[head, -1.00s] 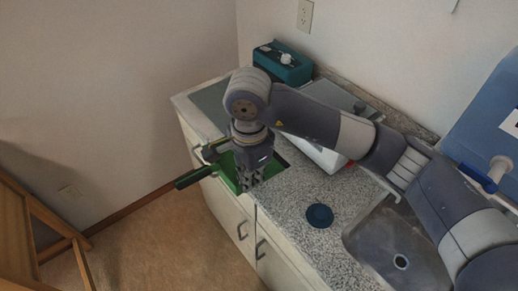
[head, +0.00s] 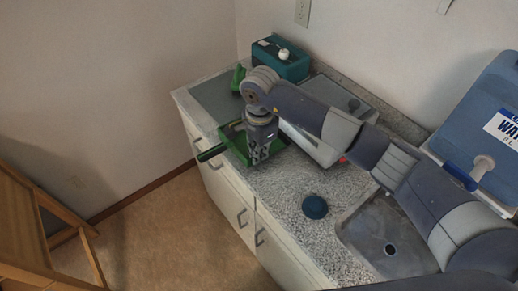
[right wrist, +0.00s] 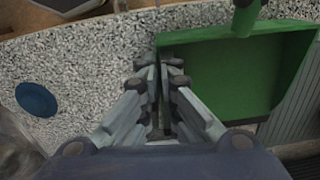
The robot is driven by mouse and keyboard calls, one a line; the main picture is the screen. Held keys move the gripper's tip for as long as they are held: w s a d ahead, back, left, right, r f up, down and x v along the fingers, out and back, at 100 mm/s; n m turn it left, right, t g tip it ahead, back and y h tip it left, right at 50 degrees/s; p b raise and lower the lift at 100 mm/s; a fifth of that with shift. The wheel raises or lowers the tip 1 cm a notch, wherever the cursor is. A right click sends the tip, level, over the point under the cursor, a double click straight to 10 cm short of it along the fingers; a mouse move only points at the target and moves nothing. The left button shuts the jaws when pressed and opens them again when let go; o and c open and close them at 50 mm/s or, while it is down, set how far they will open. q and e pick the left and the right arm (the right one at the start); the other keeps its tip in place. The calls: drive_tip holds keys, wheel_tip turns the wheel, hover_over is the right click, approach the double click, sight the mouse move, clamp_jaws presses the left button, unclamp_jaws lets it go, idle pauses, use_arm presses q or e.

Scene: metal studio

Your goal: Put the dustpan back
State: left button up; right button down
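The green dustpan (head: 236,142) is at the front edge of the granite counter, its dark green handle (head: 212,152) sticking out past the edge toward the left. I cannot tell whether it touches the counter or hangs just above it. My right gripper (head: 257,158) points down at the pan's right side. In the right wrist view its fingers (right wrist: 161,82) are close together around the near side edge of the dustpan (right wrist: 225,75), with the pan to the right. My left gripper is not in view.
A grey mat (head: 212,100) lies at the counter's left end. A green object (head: 238,77) and a teal box (head: 281,62) stand behind it. A white appliance (head: 318,150) is partly behind my arm. A blue disc (head: 315,207) lies on bare counter left of the sink (head: 400,262).

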drive_tip(key=shift+f+b, duration=0.45)
drive_tip(key=shift+b, duration=0.1)
drive_tip(key=c, duration=1.8)
unclamp_jaws()
drive_tip(key=shift+r, duration=0.1)
drive_tip(key=shift+r+p, duration=0.5)
drive_tip(key=shift+p, duration=0.2)
wheel_tip(320, 180, up, 12)
drive_tip(key=b, duration=0.4)
drive_tip(key=shift+s+f, duration=0.15)
drive_tip(key=shift+f, duration=0.05)
